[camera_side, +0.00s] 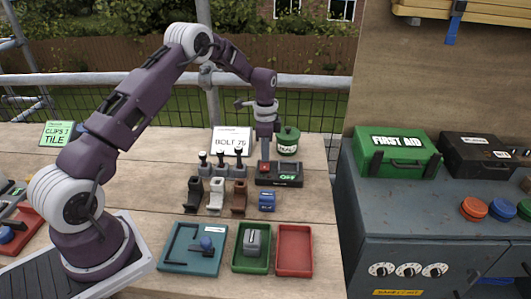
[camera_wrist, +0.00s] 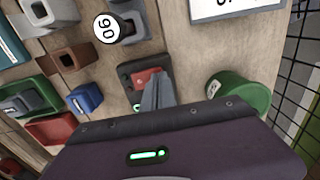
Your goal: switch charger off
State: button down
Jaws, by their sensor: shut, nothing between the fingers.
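The charger (camera_side: 290,181) is a dark box on the wooden bench, with a red switch part and a lit green label that seems to read OFF. In the wrist view the charger (camera_wrist: 128,71) shows its red switch (camera_wrist: 146,76) beside my fingertips. My gripper (camera_side: 265,158) points straight down over the left part of the charger. In the wrist view my gripper (camera_wrist: 156,88) is shut and empty, with its tips at or just above the red switch. I cannot tell whether they touch it. The fingers hide part of the charger.
A green round tub (camera_side: 288,141) stands close behind the charger. A blue block (camera_side: 267,201) sits in front, and brown, white and black holders (camera_side: 216,196) stand to the left. A white BOLT sign (camera_side: 232,141) stands behind. Trays (camera_side: 294,250) line the front edge.

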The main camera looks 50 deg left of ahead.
jog(key=shift+f, duration=0.2)
jog(key=shift+s+d+r, duration=0.4)
jog(key=shift+s+d, duration=0.1)
dwell(0.4)
notch_tip(320, 180, up, 14)
jog(key=w+a, duration=0.1)
jog(key=shift+w+a, duration=0.35)
jog(key=shift+w, duration=0.05)
